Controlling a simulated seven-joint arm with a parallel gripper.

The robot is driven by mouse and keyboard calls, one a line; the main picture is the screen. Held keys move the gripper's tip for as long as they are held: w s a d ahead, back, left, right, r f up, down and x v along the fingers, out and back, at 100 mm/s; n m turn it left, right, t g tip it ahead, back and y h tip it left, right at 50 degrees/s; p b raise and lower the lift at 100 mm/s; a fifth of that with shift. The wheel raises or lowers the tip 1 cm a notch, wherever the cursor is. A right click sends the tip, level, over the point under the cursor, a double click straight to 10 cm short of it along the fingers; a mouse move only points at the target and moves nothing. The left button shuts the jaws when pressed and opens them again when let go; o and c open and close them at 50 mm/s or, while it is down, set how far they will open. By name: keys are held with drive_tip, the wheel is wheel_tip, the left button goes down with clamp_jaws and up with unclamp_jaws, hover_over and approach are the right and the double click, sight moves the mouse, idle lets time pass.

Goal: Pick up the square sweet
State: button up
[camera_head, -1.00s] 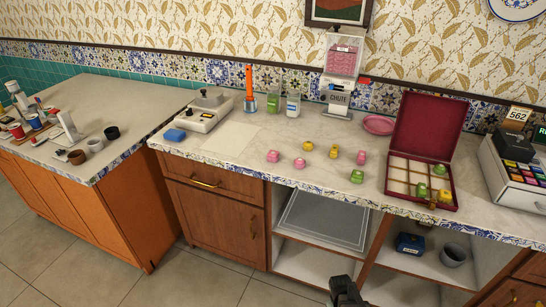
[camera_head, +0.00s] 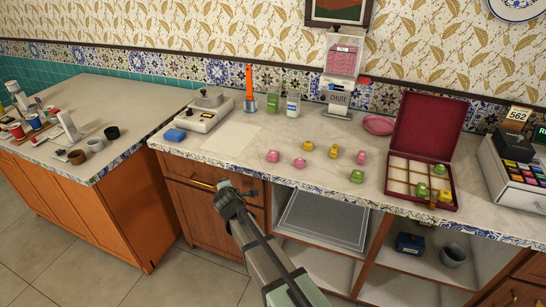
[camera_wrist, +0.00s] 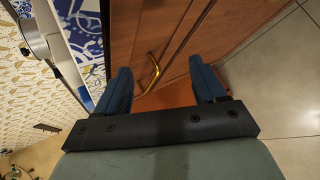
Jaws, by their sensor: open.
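Several small sweets stand loose on the counter in the head view: a pink one (camera_head: 272,156), a second pink one (camera_head: 299,163), a third pink one (camera_head: 361,157), yellow ones such as the one (camera_head: 333,151) in the middle, and a green one (camera_head: 357,176) nearest the front edge. At this size I cannot tell which sweet is square. My gripper (camera_head: 237,188) is open and empty, in front of the counter's cabinet, left of and lower than the sweets. In the wrist view its two fingers (camera_wrist: 163,78) are apart with a drawer front behind them.
An open dark red box (camera_head: 393,199) with compartments holds green and yellow sweets at the right. The counter's front edge lies between my gripper and the sweets.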

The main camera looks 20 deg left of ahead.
drive_tip(key=w+a+r, duration=0.2)
drive_tip(key=a+r, duration=0.4)
drive_tip(key=r, duration=0.4)
drive_tip(key=m+g+h, duration=0.1)
drive_tip(key=m+g, duration=0.7)
drive_tip(key=g, duration=0.2)
approach(273, 153)
drive_tip(key=x, duration=0.3)
drive_tip(key=shift+w+a+f, duration=0.1)
drive_tip(key=shift+w, duration=0.25)
drive_tip(key=shift+s+x, duration=0.15)
drive_tip(key=shift+x, duration=1.15)
drive_tip(key=shift+s+x, duration=0.15)
drive_tip(key=shift+x, duration=1.2)
drive_tip(key=c, duration=1.1)
